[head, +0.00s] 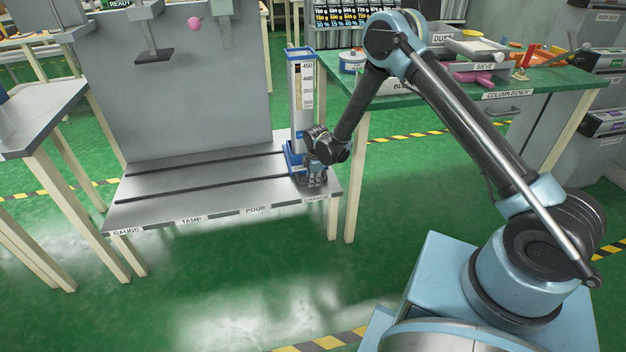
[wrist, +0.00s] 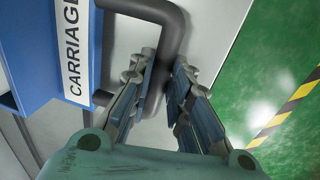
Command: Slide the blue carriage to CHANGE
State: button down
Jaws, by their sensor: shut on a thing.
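The blue carriage (head: 291,158) stands upright on the grey slotted table, at its right end, beside the label CHANGE (head: 316,198). It carries a tall clear column with a blue frame and a number scale (head: 301,95). In the wrist view the blue carriage (wrist: 36,50) shows its CARRIAGE label and a dark bent handle (wrist: 174,28). My gripper (head: 316,178) is at the carriage's front right. In the wrist view my gripper (wrist: 164,85) has its two fingers on either side of the handle and is shut on it. The carriage's lower front is partly hidden by my gripper in the head view.
The grey table (head: 160,200) has labels GAUGE, TAMP, POUR and CHANGE along its front edge, and its left part is clear. A green column bench (head: 540,88) with containers stands at the right. A pink ball (head: 194,23) shows before the grey panel (head: 210,80).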

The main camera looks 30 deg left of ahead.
jog(key=shift+w+d, duration=0.3)
jog(key=shift+w, duration=0.05)
jog(key=c, duration=1.5)
grip_release()
jog(key=shift+s, duration=0.1)
jog(key=shift+a, duration=0.1)
jog(key=shift+r, duration=0.1)
jog(key=shift+s+r, duration=0.15)
jog(key=shift+r, duration=0.5)
jog(key=r, duration=0.3)
jog(key=d+r, duration=0.1)
jog(key=r, duration=0.3)
jog(key=s+r, duration=0.1)
jog(key=r, duration=0.2)
jog(key=shift+s+d+r, duration=0.1)
jog(key=shift+d+r, duration=0.05)
jog(key=shift+d, duration=0.15)
